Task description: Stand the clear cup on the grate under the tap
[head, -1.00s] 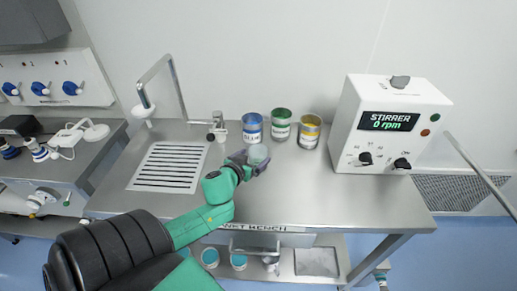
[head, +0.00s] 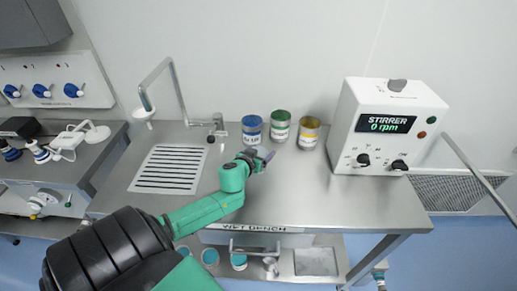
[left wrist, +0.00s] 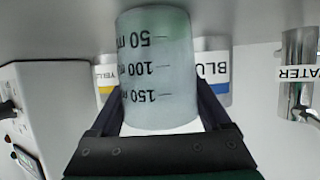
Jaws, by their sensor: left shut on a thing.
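The clear cup (left wrist: 155,75), with volume marks, is between the fingers of my left gripper (head: 265,158) in the left wrist view. That view is upside down, so the cup looks about upright. In the head view the cup is not clearly visible at the gripper. My left gripper is shut on it, over the bench in front of the paint cans. The slotted grate (head: 168,168) lies to the left of the gripper, with nothing on it. The tall bent tap pipe (head: 166,68) rises behind the grate. My right gripper is not in view.
A blue can (head: 252,130), a green can (head: 280,127) and a yellow can (head: 309,133) stand behind the gripper. A short metal fitting (head: 217,125) stands left of them. The stirrer box (head: 385,125) is at the right. The bench front is clear.

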